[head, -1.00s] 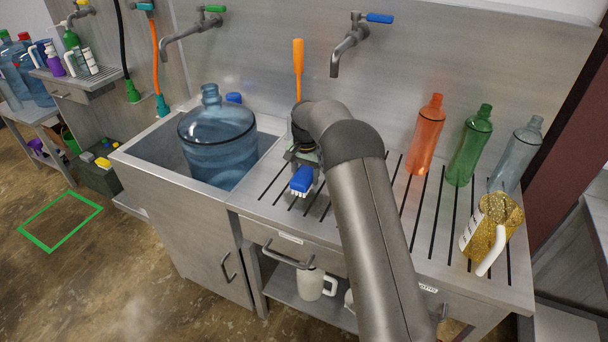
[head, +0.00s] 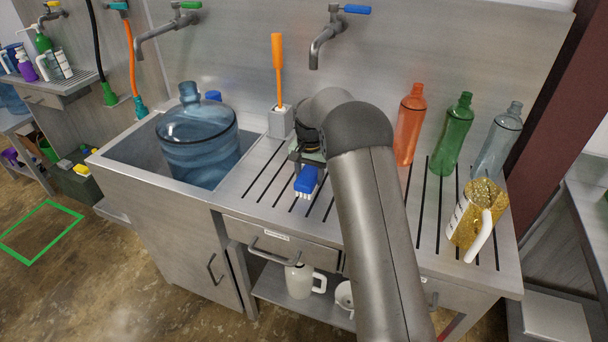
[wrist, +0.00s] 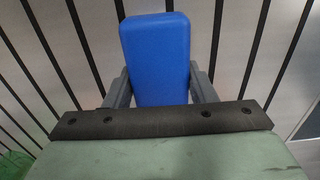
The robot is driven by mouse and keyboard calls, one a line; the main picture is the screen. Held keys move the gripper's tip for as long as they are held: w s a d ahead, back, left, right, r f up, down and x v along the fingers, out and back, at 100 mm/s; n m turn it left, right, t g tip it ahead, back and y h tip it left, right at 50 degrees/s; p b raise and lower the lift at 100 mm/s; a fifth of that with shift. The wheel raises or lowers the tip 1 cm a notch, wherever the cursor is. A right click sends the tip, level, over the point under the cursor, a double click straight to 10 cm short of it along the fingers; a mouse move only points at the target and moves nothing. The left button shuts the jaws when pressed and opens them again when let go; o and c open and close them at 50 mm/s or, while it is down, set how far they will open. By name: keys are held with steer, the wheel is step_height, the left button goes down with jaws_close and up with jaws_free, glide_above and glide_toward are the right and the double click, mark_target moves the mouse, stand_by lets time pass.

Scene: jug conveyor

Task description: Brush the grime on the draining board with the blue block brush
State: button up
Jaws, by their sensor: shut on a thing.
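My gripper (wrist: 160,90) is shut on the blue block brush (wrist: 155,55), one finger on each side of its block. In the head view the blue block brush (head: 306,181) shows with its white bristles pointing down, over the left part of the draining board (head: 335,235). I cannot tell whether the bristles touch the board. My arm hides the middle of the board. No grime shows clearly on the visible slats in either view.
A large blue jug (head: 198,145) stands in the sink to the left. An orange-handled brush (head: 278,72) stands in a holder behind.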

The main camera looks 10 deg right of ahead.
steer(key=shift+s+d, duration=0.35)
steer(key=shift+d, duration=0.25)
steer(key=shift+s+d, duration=0.35)
steer(key=shift+d, duration=0.25)
steer(key=shift+r, duration=0.1)
steer(key=shift+w+a+r+p, duration=0.1)
steer(key=shift+r+p, duration=1.55)
steer(key=shift+r, duration=1.35)
steer(key=s+r+n, duration=0.2)
steer(key=s+r, duration=0.1)
steer(key=s, duration=0.7)
steer(key=shift+s+r+n, duration=0.25)
steer(key=shift+s+n, duration=0.05)
steer(key=shift+s, duration=0.1)
